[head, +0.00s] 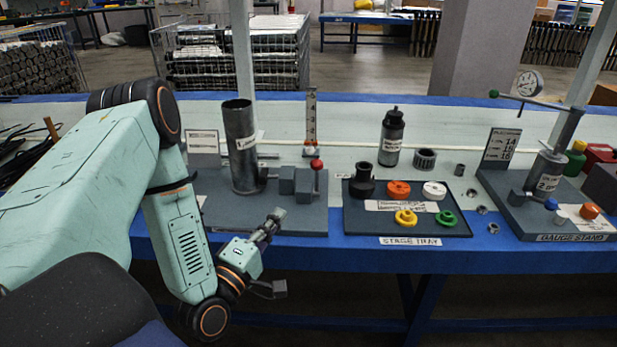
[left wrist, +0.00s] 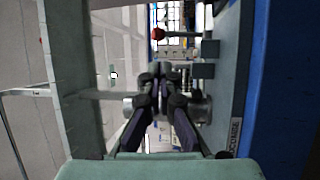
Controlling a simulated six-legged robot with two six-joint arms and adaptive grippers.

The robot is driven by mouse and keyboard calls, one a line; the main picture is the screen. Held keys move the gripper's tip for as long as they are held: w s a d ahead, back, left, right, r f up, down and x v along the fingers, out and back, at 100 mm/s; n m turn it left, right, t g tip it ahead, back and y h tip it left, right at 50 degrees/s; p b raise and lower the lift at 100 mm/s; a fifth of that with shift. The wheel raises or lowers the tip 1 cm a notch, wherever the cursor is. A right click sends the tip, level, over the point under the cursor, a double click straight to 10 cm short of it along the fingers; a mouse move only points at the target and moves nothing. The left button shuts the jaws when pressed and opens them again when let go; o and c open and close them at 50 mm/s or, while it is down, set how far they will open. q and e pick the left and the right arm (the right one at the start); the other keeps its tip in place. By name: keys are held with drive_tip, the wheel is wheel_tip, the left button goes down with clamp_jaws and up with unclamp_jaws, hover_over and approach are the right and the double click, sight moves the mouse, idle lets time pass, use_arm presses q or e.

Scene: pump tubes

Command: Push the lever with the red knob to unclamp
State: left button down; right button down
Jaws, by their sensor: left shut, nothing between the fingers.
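The lever's red knob (head: 316,164) stands upright at the grey clamp blocks (head: 303,190), right of a dark upright metal tube (head: 240,145). In the left wrist view the red knob (left wrist: 158,33) shows near the top, beyond the fingertips. My left gripper (head: 274,218) is shut and empty, over the front part of the grey base plate (head: 300,222). It is to the left of the knob, nearer me and lower in the picture, apart from it. In the left wrist view my left gripper (left wrist: 158,74) hides part of a metal cylinder behind it. My right gripper is not seen.
The stage tray (head: 450,226) with several coloured rings and caps is right of the clamp. A dark bottle (head: 392,138) stands behind it. The gauge stand (head: 560,225) is at the far right. A vertical scale (head: 311,118) stands behind the knob. The blue table edge is close in front.

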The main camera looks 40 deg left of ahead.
use_arm(q)
drive_tip(key=shift+a+r, duration=0.15)
drive_tip(key=b, duration=0.2)
approach(313, 168)
drive_tip(key=w, duration=0.4)
drive_tip(key=w+r, duration=0.1)
drive_tip(key=w, duration=0.1)
drive_tip(key=shift+w+a, duration=0.25)
drive_tip(key=shift+w, duration=0.1)
drive_tip(key=shift+p, duration=0.4)
